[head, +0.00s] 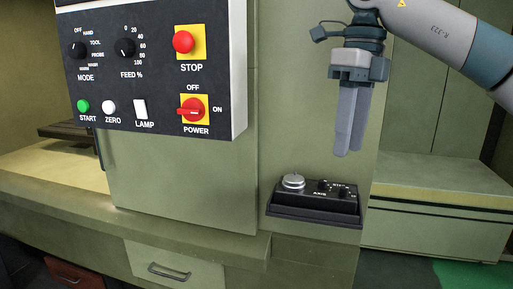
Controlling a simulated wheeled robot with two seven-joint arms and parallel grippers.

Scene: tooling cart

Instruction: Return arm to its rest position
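My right arm (432,28) comes in from the top right. My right gripper (349,151) points down in front of the green cabinet, right of the control panel. Its two grey fingers lie side by side with no gap that I can see, and nothing shows between them. The fingertips are above the small black axis box (314,203) in the picture, apart from it. My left gripper is not in view.
The control panel (150,70) fills the upper left, with a red stop button (183,42), dials and a red power switch (193,109). A worktop (60,172) runs at left. A lower ledge (440,190) at right is clear.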

